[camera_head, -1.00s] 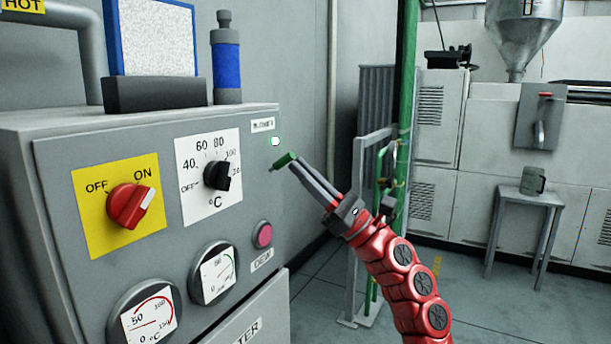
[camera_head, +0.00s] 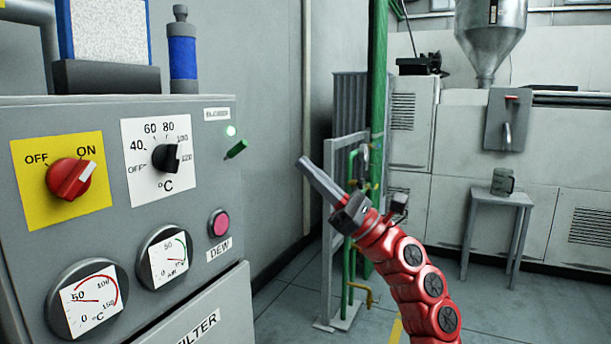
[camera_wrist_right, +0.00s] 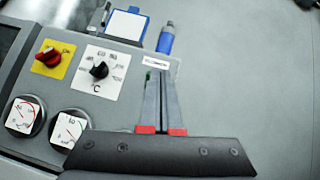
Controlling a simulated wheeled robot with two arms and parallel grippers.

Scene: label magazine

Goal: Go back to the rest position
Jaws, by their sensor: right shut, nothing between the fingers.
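My right gripper (camera_head: 306,163) is shut and empty, its grey fingers pointing up and left in the head view. It stands in the air to the right of the grey control panel (camera_head: 100,235), apart from it. My left gripper is not in view.
The panel carries a red ON/OFF knob (camera_head: 70,178), a black temperature knob (camera_head: 166,158), a pink button (camera_head: 219,223) and two gauges. A green pipe (camera_head: 377,80) and grey railing (camera_head: 328,230) stand behind my right arm. A small table (camera_head: 500,198) with a mug (camera_head: 502,181) stands farther right.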

